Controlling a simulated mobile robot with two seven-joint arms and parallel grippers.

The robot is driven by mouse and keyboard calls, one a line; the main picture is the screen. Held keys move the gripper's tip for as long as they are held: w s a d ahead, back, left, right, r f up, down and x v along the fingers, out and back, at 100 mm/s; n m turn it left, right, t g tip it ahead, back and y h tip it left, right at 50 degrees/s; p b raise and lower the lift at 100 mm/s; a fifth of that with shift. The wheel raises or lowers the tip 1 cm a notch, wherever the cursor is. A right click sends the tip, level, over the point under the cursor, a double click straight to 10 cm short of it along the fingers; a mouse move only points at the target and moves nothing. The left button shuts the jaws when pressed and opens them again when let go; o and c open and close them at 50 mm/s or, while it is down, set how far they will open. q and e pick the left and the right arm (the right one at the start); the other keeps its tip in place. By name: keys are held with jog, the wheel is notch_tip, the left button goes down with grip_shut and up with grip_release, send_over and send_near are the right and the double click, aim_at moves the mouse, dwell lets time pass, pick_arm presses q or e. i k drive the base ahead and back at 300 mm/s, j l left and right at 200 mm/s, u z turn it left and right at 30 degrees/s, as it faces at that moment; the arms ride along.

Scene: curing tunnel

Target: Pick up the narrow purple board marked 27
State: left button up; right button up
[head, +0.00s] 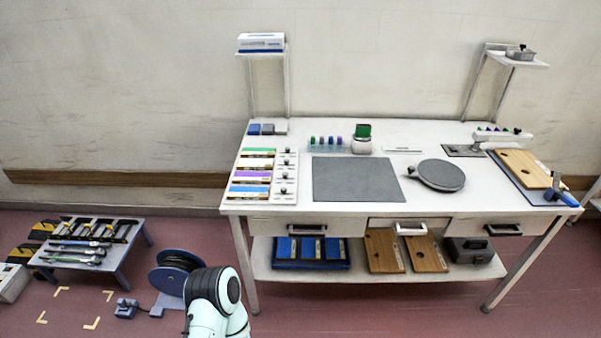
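A rack (285,192) with several coloured strips lies at the left of the white workbench (385,140). One strip in it is a narrow purple board (251,175), between a white-and-brown row and a blue strip (249,189). A green strip (258,152) is at the top of the rack. Any number on the purple board is too small to read. Neither of my grippers shows; only a pale part of my arm rises at the bottom left, in front of the bench and apart from the rack.
A grey mat (355,180) and a round dark plate (441,175) lie right of the rack. A wooden board (523,168) lies at the bench's right end. A blue cable reel (172,277) and a low tool table (75,259) stand on the floor at left.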

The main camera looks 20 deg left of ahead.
aim_at(248, 178)
jog(key=j+z, duration=0.45)
jog(key=k+j+z, duration=0.1)
jog(key=j+z, duration=0.3)
jog(key=k+j+z, duration=0.15)
jog(key=j, duration=0.2)
jog(key=k+j+z, duration=0.2)
jog(key=j, duration=0.2)
jog(key=j+z, duration=0.15)
jog(key=j, duration=0.2)
jog(key=k+j, duration=0.25)
jog(key=j, duration=0.25)
jog(key=k+j+z, duration=0.15)
jog(key=k+j, duration=0.15)
jog(key=j, duration=0.15)
